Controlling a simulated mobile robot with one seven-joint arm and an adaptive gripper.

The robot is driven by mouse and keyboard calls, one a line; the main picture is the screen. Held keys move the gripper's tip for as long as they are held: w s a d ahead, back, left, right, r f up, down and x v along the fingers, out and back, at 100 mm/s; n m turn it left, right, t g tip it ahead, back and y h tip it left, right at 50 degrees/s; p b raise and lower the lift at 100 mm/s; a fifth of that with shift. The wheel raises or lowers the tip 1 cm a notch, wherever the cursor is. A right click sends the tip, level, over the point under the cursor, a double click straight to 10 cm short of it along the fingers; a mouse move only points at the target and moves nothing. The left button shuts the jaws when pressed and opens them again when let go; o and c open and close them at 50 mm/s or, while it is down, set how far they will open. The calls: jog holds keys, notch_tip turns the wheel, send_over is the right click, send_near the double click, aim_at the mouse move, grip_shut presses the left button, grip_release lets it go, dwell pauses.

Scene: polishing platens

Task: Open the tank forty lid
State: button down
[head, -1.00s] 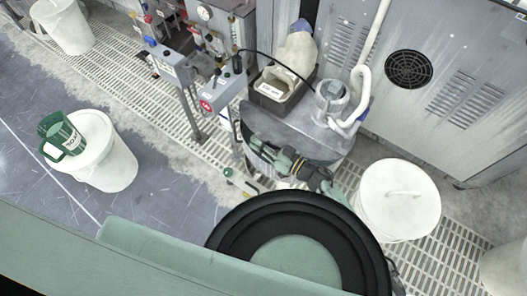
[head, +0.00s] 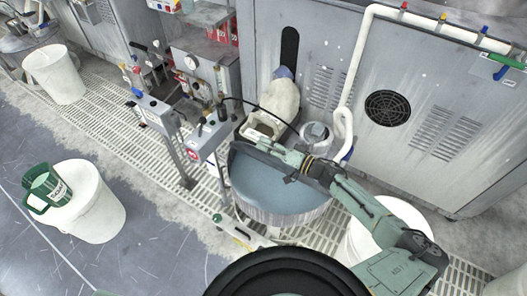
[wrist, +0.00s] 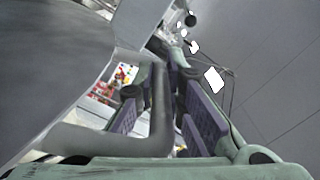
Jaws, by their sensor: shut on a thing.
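The tank (head: 280,190) stands at the centre of the head view, a round ribbed tub with a blue-grey inside surface showing. My gripper (head: 246,150) reaches across its top from the right, at the far left part of the rim. In the wrist view my gripper (wrist: 165,110) has its purple-padded fingers shut on a grey bent bar handle (wrist: 160,105). A broad grey surface (wrist: 50,60), seemingly the lid, fills the left of that view beside the handle. In the head view the lid is hard to make out behind my arm.
A bin with a pale jug (head: 278,100) and a metal collar (head: 316,135) sit at the tank's back. A white pipe (head: 350,85) rises behind. A valve stand (head: 185,135) is left. White buckets stand left (head: 95,215) and right (head: 360,240).

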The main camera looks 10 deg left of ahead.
jog(key=shift+w+d+r, duration=0.1)
jog(key=shift+w+r, duration=0.15)
jog(key=shift+w, duration=0.05)
jog(key=c, duration=1.7)
grip_release()
jog(key=shift+o, duration=0.2)
jog(key=shift+f, duration=0.1)
jog(key=shift+d, duration=0.1)
jog(key=v, duration=1.2)
